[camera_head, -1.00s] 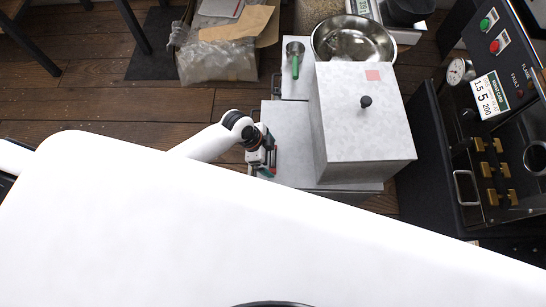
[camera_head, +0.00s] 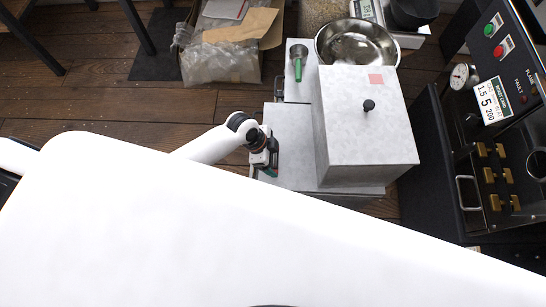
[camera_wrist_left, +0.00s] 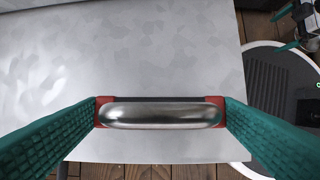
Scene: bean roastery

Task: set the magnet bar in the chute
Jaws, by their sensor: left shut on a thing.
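The magnet bar (camera_wrist_left: 160,115) is a shiny silver bar with red ends and a dark strip along its far side, seen in the left wrist view. My left gripper (camera_wrist_left: 160,113) is shut on its red ends with green ribbed fingers. In the head view the left gripper (camera_head: 268,158) is over the left part of the low grey metal housing (camera_head: 290,135). The bar is too small to make out clearly there. I cannot tell a chute opening in either view, nor whether the bar touches the grey surface below it.
A tall grey box (camera_head: 365,145) with a black knob stands close right of the left gripper. Behind are a green-handled tool (camera_head: 299,62) and a steel bowl (camera_head: 356,45). A control machine (camera_head: 500,150) stands at right. A large white surface hides the lower head view.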

